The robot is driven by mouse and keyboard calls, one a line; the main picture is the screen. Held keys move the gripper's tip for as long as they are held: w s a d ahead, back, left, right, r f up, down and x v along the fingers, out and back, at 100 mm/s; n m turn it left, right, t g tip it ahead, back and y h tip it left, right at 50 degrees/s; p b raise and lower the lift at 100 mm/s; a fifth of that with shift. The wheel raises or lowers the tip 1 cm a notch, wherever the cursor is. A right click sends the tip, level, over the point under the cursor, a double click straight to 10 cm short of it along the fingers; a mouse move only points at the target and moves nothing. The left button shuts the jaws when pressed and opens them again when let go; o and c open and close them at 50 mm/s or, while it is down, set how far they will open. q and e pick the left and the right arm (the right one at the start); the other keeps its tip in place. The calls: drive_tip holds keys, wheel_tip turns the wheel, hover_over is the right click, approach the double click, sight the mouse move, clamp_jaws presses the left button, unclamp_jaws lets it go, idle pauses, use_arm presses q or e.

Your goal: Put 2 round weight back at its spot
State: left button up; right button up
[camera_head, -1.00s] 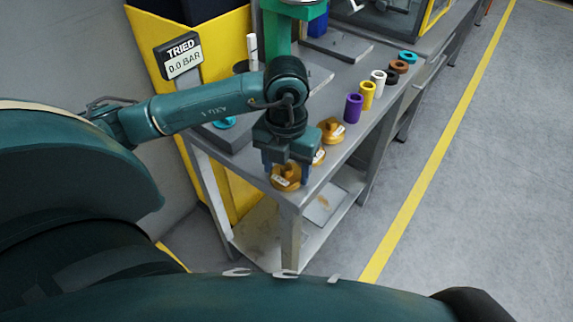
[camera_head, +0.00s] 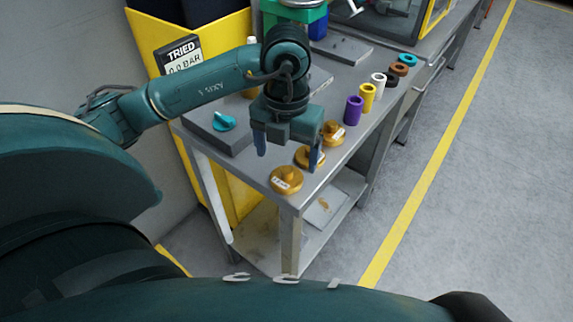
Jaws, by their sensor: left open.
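Three gold round weights with knobs stand in a row along the near right side of the grey table (camera_head: 262,165). The nearest round weight (camera_head: 286,180) sits at the table's front corner. The middle round weight (camera_head: 304,158) is partly hidden behind a finger of my left gripper. The far round weight (camera_head: 334,135) stands beyond it. Labels on them are too small to read. My left gripper (camera_head: 289,156) is open and empty, above the table, over and behind the nearest weight. My right gripper is not in view.
A teal knob (camera_head: 224,121) sits on a dark block at the table's left. Purple (camera_head: 353,110) and yellow (camera_head: 367,98) cylinders and several other rings line the right edge. A pressure display (camera_head: 180,54) hangs on a yellow panel behind. The floor to the right is clear.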

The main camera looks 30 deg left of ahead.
sight(286, 170)
use_arm(q)
wheel_tip(286, 170, up, 7)
drive_tip(key=shift+p, duration=0.4)
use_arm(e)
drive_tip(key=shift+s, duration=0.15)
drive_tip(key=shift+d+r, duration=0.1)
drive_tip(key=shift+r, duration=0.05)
